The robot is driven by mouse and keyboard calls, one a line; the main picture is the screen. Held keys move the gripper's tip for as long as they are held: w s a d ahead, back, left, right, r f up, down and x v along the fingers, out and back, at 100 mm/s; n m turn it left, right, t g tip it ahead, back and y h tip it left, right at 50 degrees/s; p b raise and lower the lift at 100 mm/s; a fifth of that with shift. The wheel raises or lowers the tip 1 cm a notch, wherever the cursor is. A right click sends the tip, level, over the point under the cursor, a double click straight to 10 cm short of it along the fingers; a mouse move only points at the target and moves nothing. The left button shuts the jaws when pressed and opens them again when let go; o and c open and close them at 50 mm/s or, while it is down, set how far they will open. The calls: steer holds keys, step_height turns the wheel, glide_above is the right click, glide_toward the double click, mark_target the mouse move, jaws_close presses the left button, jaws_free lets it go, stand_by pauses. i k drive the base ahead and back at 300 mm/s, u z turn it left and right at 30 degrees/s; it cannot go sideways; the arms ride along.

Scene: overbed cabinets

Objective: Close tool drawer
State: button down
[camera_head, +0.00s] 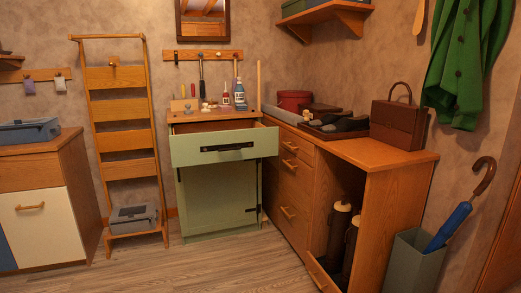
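The tool drawer (223,146) is the pale green top drawer of a small cabinet. It is pulled out toward me, with its open wooden inside showing behind the front panel. A black handle (227,147) runs across the middle of its front. Below it is a closed green cabinet door (218,197) with a black latch at its right. Small bottles and tools (225,98) stand on the cabinet top behind the drawer. My gripper is not in view.
A wooden ladder shelf (123,140) with a grey toolbox (131,216) stands left of the cabinet. A brown cabinet (390,158) with a bag and shoes on top stands at right; its low front compartment holding dark bottles is open. The wooden floor (205,266) in front is clear.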

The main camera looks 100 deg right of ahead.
mark_target(224, 141)
steer(key=z, duration=3)
steer(key=k, duration=0.3)
steer(key=z, duration=0.85)
steer(key=i, duration=0.85)
steer(key=u, duration=0.75)
steer(key=i, duration=0.6)
steer(key=u, duration=0.5)
